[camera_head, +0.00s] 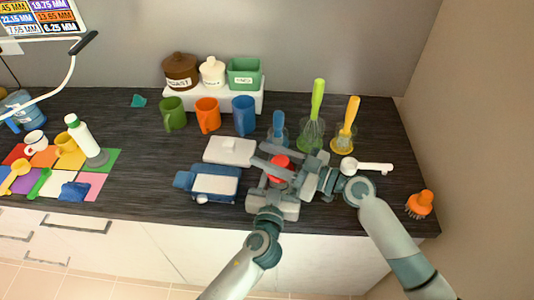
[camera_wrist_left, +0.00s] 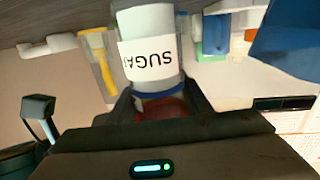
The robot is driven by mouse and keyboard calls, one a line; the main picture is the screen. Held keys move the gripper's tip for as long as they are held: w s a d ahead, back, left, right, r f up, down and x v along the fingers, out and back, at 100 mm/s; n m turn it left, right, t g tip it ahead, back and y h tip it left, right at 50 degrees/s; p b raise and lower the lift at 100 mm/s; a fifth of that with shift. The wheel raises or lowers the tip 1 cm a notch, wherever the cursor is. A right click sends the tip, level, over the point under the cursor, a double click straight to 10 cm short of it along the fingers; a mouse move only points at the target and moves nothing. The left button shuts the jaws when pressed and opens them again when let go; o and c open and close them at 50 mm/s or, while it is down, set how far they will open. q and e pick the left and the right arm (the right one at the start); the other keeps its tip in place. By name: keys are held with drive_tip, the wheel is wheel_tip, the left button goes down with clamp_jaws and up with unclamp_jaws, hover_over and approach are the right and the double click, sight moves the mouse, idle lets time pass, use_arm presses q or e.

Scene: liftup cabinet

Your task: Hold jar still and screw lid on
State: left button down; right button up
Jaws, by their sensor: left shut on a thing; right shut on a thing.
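A white jar (camera_wrist_left: 150,60) with a "SUGAR"-type label, partly cut off, and a blue band shows upside down in the left wrist view. A red lid (camera_head: 280,165) shows from above between the grippers in the head view. My left gripper (camera_head: 272,187) comes from below and is shut on the jar; its dark fingers flank the jar near the blue band. My right gripper (camera_head: 277,160) reaches in from the right, its fingers on both sides of the red lid, shut on it. In the head view the grippers hide the jar's body, and the contact points are not clear.
A blue case (camera_head: 185,181) is just left of the grippers, with a white board (camera_head: 228,151) behind it. Whisk and brush holders stand close behind; a white scoop (camera_head: 370,168) lies right. Mugs (camera_head: 207,113) stand farther back.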

sight(288, 166)
drive_tip(key=shift+f, duration=0.2)
idle(0.4)
drive_tip(key=o, duration=1.1)
drive_tip(key=shift+d, duration=0.15)
drive_tip(key=shift+v, duration=3.9)
drive_tip(key=shift+s, duration=0.1)
